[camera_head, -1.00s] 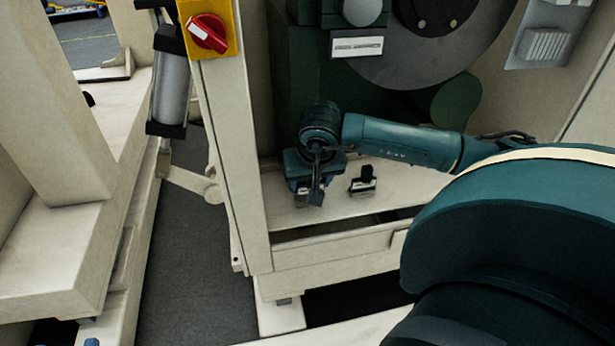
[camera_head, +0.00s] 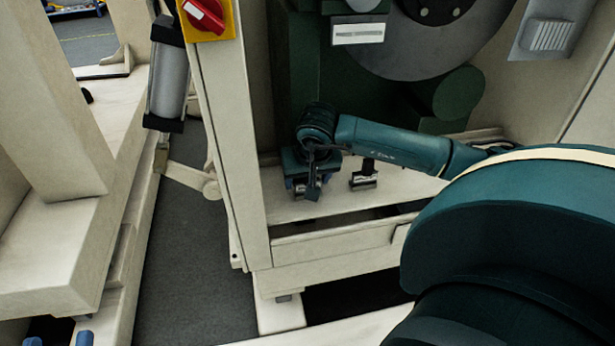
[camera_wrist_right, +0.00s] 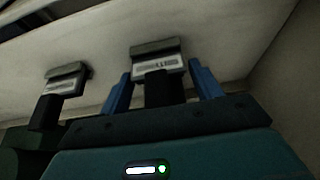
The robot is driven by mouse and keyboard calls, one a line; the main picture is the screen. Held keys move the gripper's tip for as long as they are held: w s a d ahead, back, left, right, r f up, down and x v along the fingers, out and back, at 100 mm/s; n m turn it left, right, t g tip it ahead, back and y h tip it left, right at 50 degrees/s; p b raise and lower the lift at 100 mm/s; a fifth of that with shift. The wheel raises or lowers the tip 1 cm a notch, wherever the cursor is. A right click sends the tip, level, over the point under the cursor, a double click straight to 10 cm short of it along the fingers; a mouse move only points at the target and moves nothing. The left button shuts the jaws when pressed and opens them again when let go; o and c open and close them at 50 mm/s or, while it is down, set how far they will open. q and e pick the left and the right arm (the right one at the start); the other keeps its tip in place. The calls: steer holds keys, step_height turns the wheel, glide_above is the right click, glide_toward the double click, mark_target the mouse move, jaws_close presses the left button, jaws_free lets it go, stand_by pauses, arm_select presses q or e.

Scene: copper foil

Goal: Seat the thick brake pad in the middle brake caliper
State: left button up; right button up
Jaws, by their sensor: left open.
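Two small dark pieces with grey, barcode-labelled bases and upright dark posts stand on the cream shelf; they look like brake pads. One (camera_head: 364,178) stands clear to the right in the head view. The other (camera_wrist_right: 158,64) is under my right gripper (camera_head: 312,188), mostly hidden in the head view. In the right wrist view, the right gripper's blue fingers (camera_wrist_right: 162,92) are either side of its post, with a visible gap at the left finger. Which is thicker, I cannot tell. Blue fingertips of my left gripper (camera_head: 59,340) show apart at the lower left edge. No caliper is clearly identifiable.
A dark green machine with a large grey disc (camera_head: 437,40) stands behind the shelf (camera_head: 285,205). A cream post (camera_head: 230,140) with a red switch (camera_head: 204,14) stands left of the right gripper. A grey cylinder (camera_head: 168,85) hangs beside it. Dark floor lies between the frames.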

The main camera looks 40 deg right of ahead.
steer(key=shift+o, duration=1.1)
